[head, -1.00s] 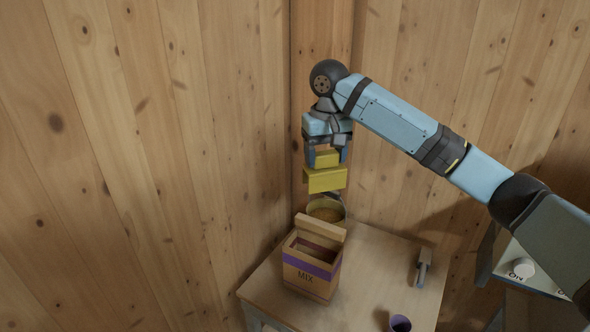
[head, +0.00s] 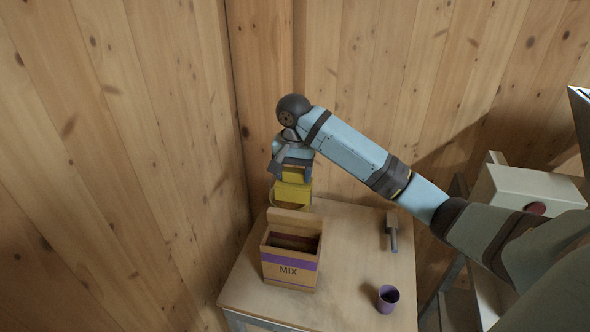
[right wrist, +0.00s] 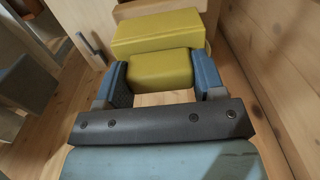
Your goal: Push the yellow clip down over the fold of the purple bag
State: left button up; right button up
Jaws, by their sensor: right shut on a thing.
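The yellow clip (head: 292,194) is held in my right gripper (head: 293,173), which is shut on its block-shaped grip. The clip also fills the upper middle of the right wrist view (right wrist: 157,31), with a finger (right wrist: 117,84) on either side of the grip. The purple bag (head: 289,272) is a tan, box-like bag with a purple band and the word MIX, upright on the table. Its folded top flap (head: 293,217) stands along the back edge. The clip appears just above and behind this fold; I cannot tell if they touch. My left gripper is out of view.
The wooden table (head: 345,250) is mostly clear right of the bag. A purple cup (head: 387,298) stands near the front right, and a grey-handled scoop (head: 392,233) lies farther back. Wooden walls close off the back and left.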

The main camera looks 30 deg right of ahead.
jog(key=shift+s+d+f, duration=0.1)
jog(key=shift+d, duration=0.1)
jog(key=shift+a, duration=0.1)
jog(key=shift+f, duration=0.2)
jog(key=shift+f, duration=4.95)
jog(key=o, duration=1)
jog(key=shift+c, duration=0.2)
